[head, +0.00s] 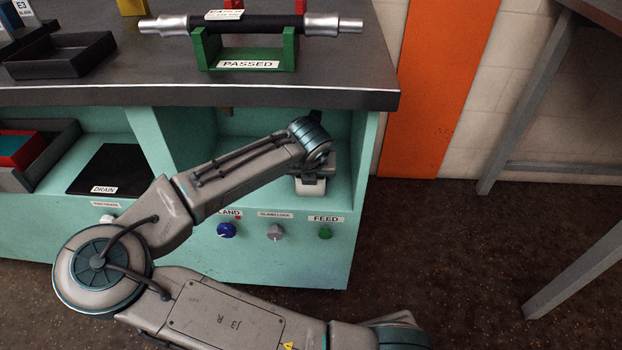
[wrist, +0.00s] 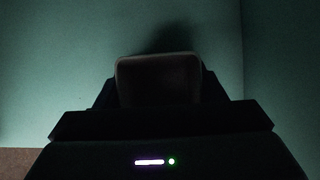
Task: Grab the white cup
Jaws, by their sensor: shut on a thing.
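The white cup (head: 310,187) shows in the head view as a small pale shape under the end of my arm, in the right open bay of the green bench. My gripper (head: 315,168) reaches into this bay and is shut on the cup. In the wrist view the cup (wrist: 158,78) is a dim, rounded, squarish shape held at the dark gripper (wrist: 158,98). Most of the cup is hidden by my gripper and by shadow. I cannot tell whether it touches the bay floor.
Below the bay are blue (head: 226,230), grey (head: 275,232) and green (head: 325,232) knobs. A black DRAIN mat (head: 108,168) lies left.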

